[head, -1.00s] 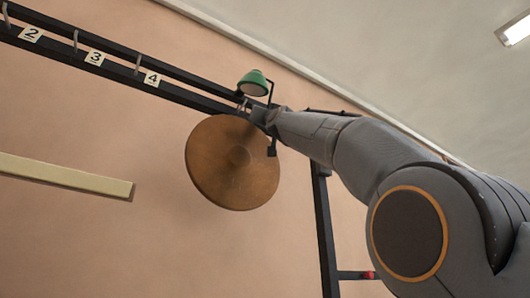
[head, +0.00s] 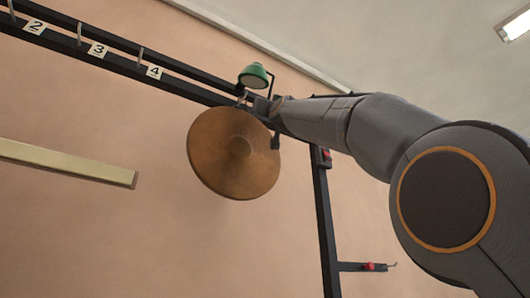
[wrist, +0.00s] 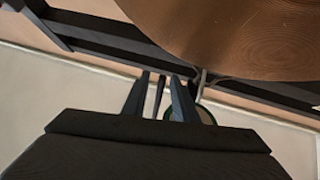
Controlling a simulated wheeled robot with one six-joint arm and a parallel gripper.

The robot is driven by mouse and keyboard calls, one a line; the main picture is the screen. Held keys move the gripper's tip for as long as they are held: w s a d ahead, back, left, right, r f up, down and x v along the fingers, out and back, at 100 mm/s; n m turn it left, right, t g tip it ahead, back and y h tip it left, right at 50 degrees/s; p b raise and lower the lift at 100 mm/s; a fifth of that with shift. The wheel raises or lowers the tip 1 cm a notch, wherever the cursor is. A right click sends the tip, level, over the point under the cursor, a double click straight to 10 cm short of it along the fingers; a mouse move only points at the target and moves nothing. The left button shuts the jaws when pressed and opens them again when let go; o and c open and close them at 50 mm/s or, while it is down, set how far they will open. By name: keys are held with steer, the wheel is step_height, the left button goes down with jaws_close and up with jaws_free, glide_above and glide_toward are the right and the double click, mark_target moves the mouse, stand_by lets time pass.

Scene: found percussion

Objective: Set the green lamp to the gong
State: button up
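The green lamp (head: 253,76) is at the rail, just above the round bronze gong (head: 222,160), with its pale underside showing. A thin dark rod runs down beside it. My gripper (head: 262,103) is close to the lamp and the gong's top edge, small and partly hidden. In the wrist view the fingers (wrist: 160,95) stand apart, with a thin dark bar between them and gaps on both sides. A round thing, probably the lamp (wrist: 205,115), is partly hidden behind the right finger. The gong (wrist: 240,35) fills the upper right. What carries the lamp is unclear.
The black rail (head: 120,67) has hooks and labels 2, 3 and 4. A black post (head: 324,225) with red knobs stands right of the gong. A pale bar (head: 65,162) is on the wall at left. The wall below the gong is clear.

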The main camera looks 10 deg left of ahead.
steer(key=b+v, duration=0.3)
steer(key=v, duration=0.2)
stand_by(0.8)
